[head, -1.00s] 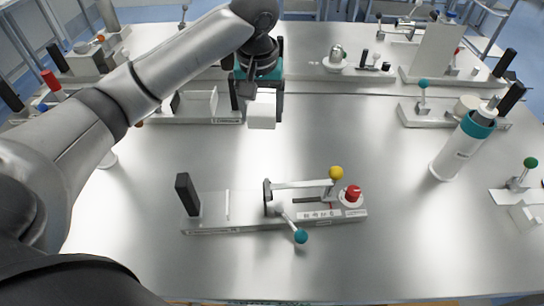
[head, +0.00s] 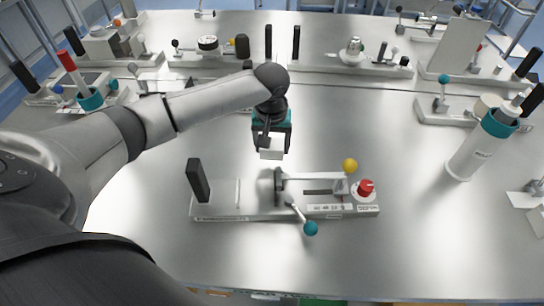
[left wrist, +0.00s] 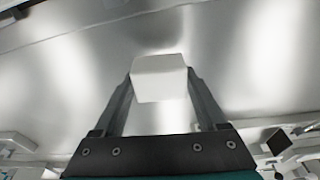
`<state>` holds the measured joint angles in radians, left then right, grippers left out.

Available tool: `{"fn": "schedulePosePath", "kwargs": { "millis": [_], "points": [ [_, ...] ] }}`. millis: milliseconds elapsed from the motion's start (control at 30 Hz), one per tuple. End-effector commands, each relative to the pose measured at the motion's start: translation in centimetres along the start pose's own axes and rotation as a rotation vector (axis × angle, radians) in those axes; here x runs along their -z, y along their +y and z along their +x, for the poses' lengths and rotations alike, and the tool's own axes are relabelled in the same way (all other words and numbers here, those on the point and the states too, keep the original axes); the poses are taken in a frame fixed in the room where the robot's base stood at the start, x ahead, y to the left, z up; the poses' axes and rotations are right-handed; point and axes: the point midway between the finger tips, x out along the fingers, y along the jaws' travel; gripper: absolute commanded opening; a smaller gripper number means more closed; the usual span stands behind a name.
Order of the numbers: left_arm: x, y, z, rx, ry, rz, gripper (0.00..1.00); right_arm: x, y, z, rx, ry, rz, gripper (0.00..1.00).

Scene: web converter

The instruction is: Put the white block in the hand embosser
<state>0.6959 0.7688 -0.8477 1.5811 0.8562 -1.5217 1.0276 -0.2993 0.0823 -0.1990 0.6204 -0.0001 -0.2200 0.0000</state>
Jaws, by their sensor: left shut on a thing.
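My left gripper (head: 271,148) is shut on the white block (head: 271,155), which hangs between its fingertips above the table. The wrist view also shows the block (left wrist: 160,77) between the two dark fingers, with bare metal table beyond. In the head view a lever device (head: 285,210), perhaps the hand embosser, lies just in front of the gripper. It has a long grey base, a black upright grip at left, a horizontal arm with a yellow ball, a red knob and a teal-tipped lever. The block is apart from it, on its far side. My right gripper is not in view.
A white cylinder with a teal band (head: 480,145) stands at the right. Several other lever devices and fixtures line the back and left, including one with a tall white plate (head: 455,47). The metal table (head: 400,150) is clear between the near device and the cylinder.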

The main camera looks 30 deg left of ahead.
Motion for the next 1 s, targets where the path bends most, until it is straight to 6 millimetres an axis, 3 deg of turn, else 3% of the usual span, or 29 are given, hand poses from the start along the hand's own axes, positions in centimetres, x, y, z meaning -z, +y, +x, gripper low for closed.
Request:
{"fn": "schedulePosePath", "kwargs": {
  "millis": [300,700,733,933,1000],
  "points": [
    [-0.7,0.0,4.0,0.001,-0.002,0.0,0.15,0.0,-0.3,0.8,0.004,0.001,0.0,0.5],
    [-0.7,0.0,4.5,0.001,-0.001,0.0,0.15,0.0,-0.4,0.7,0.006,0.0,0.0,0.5],
    [-0.7,0.0,4.5,0.001,-0.001,0.0,0.78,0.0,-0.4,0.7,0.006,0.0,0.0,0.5],
    [-0.7,0.0,4.4,0.001,-0.001,0.0,1.0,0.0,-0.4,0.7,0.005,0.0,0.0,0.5],
    [-0.7,0.0,4.4,0.001,-0.001,0.0,1.0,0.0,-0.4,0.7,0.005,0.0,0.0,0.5]
  ]
}}
